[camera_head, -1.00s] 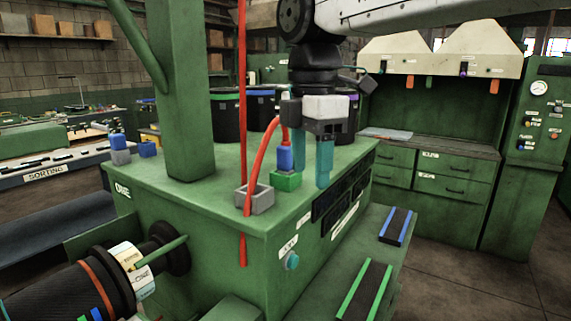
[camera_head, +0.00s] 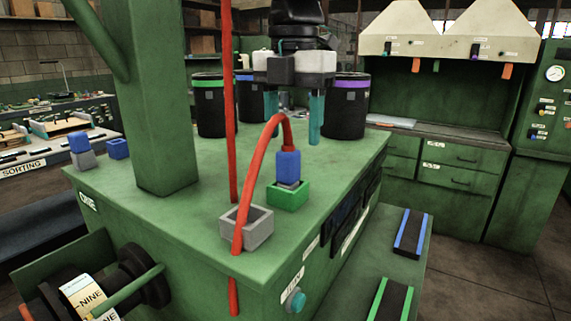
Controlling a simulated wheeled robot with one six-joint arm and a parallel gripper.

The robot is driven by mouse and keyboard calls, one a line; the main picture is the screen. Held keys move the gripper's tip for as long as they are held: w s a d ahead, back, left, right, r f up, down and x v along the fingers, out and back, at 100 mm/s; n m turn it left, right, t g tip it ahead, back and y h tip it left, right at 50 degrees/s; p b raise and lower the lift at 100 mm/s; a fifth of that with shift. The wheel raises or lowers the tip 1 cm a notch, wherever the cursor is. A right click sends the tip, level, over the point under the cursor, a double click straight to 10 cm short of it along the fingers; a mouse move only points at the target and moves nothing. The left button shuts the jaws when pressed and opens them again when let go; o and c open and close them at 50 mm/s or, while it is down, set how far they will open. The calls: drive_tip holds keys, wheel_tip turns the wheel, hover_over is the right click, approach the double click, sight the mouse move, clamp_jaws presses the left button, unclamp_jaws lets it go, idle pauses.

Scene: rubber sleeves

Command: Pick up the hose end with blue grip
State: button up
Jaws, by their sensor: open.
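The hose end with blue grip (camera_head: 288,165) stands upright in a green square holder (camera_head: 288,195) on the green machine top. My gripper (camera_head: 293,122) has two teal fingers pointing down, spread apart and empty. In the picture the fingers lie above and to either side of the blue grip, seemingly behind it. The gap in depth is hard to judge.
A red vertical line (camera_head: 230,100) rises left of the hose, near a thick green post (camera_head: 160,100). Black bins (camera_head: 345,115) stand behind the gripper. A blue block on a grey base (camera_head: 80,150) and another blue block (camera_head: 118,148) sit at the left.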

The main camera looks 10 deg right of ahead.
sight(288, 150)
drive_tip(key=f, duration=0.6)
drive_tip(key=shift+w+a+f, duration=0.25)
drive_tip(key=shift+w+a, duration=0.05)
drive_tip(key=shift+w, duration=0.1)
drive_tip(key=shift+f, duration=0.55)
drive_tip(key=c, duration=1.1)
